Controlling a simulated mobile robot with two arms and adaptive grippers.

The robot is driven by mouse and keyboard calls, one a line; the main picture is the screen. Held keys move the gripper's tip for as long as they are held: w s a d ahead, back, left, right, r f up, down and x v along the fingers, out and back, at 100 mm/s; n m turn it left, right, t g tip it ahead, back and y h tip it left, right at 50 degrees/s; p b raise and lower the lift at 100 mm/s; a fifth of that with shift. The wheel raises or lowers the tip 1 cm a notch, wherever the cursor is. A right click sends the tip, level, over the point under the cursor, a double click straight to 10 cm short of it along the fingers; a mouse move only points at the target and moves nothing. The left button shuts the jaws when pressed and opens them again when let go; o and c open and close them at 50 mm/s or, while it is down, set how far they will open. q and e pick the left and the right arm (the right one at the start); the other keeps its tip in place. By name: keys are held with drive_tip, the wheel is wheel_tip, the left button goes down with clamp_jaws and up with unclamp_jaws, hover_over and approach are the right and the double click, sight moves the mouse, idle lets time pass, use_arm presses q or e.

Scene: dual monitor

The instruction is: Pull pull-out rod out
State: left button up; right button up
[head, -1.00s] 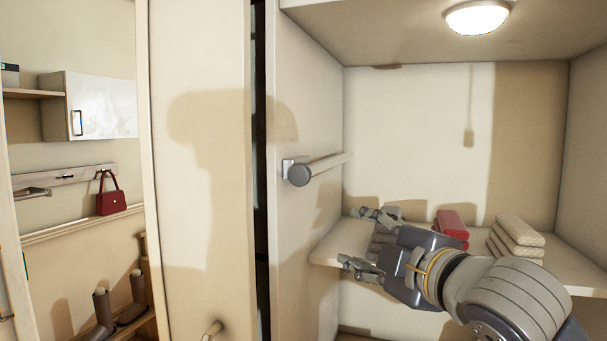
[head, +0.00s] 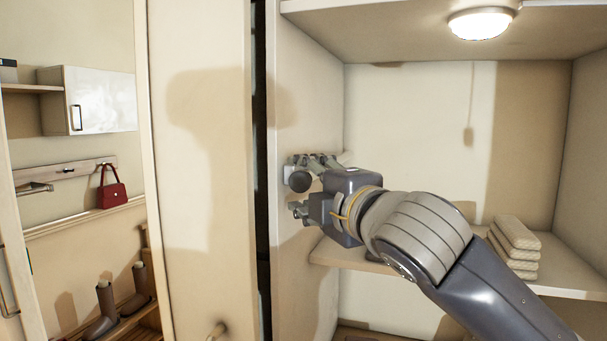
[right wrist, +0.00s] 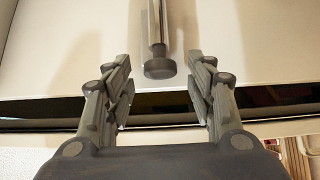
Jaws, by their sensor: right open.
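The pull-out rod (head: 299,181) is a pale bar with a dark round end cap, fixed along the inner left wall of the closet. My right gripper (head: 297,187) is at its front end in the head view, one finger above the cap and the other below. In the right wrist view, the rod (right wrist: 158,45) comes down from the top and its cap lies between the two spread fingers of the open gripper (right wrist: 160,65), with gaps on both sides. My arm and fingers hide most of the rod's length in the head view. My left gripper is out of view.
A shelf (head: 560,281) carries stacked cream towels (head: 515,248) behind my right arm. A closet panel (head: 205,130) with a small knob stands left of the dark gap. A round lamp (head: 480,23) is overhead. A red handbag (head: 111,196) hangs far left.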

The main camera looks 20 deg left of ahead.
drive_tip(key=shift+x, duration=0.85)
drive_tip(key=shift+c, duration=0.2)
drive_tip(key=shift+d, duration=0.1)
clamp_jaws()
drive_tip(key=shift+f, duration=0.1)
